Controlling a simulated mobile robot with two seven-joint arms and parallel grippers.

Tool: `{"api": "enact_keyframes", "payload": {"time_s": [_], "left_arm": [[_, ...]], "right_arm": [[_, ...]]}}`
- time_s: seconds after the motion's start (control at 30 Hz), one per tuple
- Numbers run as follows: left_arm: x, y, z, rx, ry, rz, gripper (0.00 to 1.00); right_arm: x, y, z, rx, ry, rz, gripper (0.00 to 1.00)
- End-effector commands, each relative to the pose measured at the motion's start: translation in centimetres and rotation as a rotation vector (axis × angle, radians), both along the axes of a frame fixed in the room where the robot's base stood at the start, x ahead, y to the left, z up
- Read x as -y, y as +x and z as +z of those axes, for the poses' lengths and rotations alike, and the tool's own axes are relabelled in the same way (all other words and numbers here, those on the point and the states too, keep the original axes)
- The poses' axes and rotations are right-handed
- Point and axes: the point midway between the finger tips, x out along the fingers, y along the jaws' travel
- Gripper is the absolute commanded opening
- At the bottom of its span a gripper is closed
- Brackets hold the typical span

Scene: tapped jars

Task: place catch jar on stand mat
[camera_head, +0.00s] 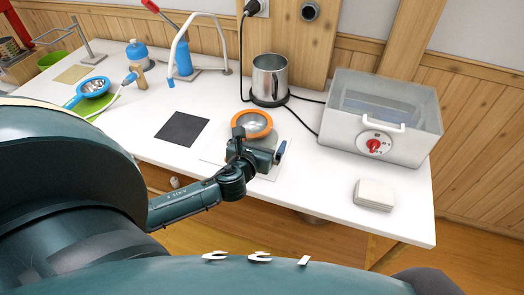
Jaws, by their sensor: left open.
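An orange-rimmed steel vessel (257,118), which looks like the catch jar, stands open side up at the middle of the white table. A pale square mat (215,151) lies under or just in front of it; the arm hides part of this. A dark square mat (182,128) lies bare to its left. I cannot tell which mat is the stand mat. My left gripper (260,142) is open at the near side of the vessel, with one finger by its left edge and one to its right. Whether it touches the vessel is unclear. My right gripper is not in view.
A steel pot (270,78) on a black base and a clear box (385,115) with a red knob stand behind and right. A white stack (374,194) lies front right. A blue-rimmed strainer (93,87), blue bottle (137,52) and curved white pipe (181,38) stand left.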

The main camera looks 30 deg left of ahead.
Motion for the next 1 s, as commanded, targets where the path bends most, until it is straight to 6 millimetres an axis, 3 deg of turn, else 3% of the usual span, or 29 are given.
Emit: {"api": "enact_keyframes", "payload": {"time_s": [0.1,0.37,1.0], "left_arm": [[-0.23,0.92,-0.27,0.000,0.001,0.001,1.00],[-0.23,1.02,-0.30,0.000,0.001,-0.001,0.98],[-0.25,1.02,-0.22,0.001,0.001,-0.001,0.47]], "right_arm": [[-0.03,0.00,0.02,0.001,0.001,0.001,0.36],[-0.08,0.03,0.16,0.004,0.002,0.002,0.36],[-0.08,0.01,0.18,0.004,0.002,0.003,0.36]]}}
